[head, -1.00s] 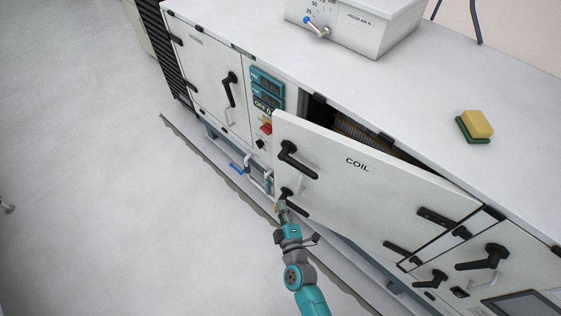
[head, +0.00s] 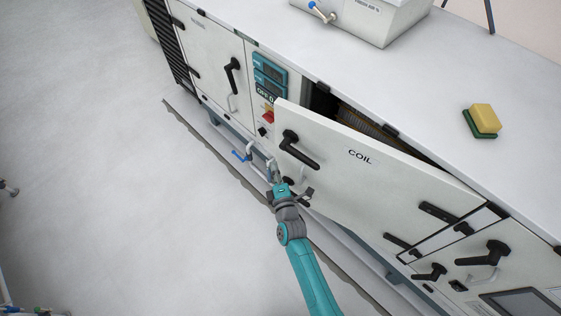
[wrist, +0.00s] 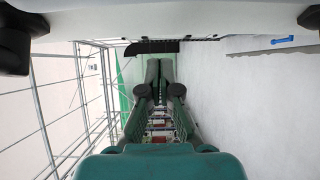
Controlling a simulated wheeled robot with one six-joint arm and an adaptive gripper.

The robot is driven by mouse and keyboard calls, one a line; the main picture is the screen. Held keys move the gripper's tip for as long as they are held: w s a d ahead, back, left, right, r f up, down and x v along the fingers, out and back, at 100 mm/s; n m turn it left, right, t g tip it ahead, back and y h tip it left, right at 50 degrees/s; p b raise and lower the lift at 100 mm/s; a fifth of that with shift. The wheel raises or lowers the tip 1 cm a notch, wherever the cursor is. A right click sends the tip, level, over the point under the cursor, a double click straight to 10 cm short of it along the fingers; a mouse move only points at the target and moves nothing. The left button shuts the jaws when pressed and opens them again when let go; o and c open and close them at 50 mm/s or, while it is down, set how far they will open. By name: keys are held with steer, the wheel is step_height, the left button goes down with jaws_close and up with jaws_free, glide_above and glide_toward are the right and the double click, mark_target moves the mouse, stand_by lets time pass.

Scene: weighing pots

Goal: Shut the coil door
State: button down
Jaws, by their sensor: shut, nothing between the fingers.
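The coil door (head: 365,175) is a white panel marked COIL with black handles. It stands ajar, its left edge out from the cabinet and its right end at the hinges (head: 455,218). A dark gap shows along its top edge. My gripper (head: 276,176) is at the door's lower left edge, partly hidden by my own wrist. In the wrist view my gripper (wrist: 160,62) has its fingers together and empty. A white panel with black handles, apparently the door (wrist: 160,20), crosses the top of that view. I cannot tell whether the fingers touch it.
The cabinet's left door (head: 212,62) is shut. The control panel (head: 269,85) with a red switch is left of the coil door. Pipes with a blue lever (head: 240,156) are low beside my gripper. A sponge (head: 483,119) lies on top.

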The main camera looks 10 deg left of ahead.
mark_target(278, 153)
steer(key=shift+w+d, duration=0.4)
steer(key=shift+w, duration=0.35)
steer(key=shift+w+d, duration=0.4)
steer(key=shift+w, duration=0.35)
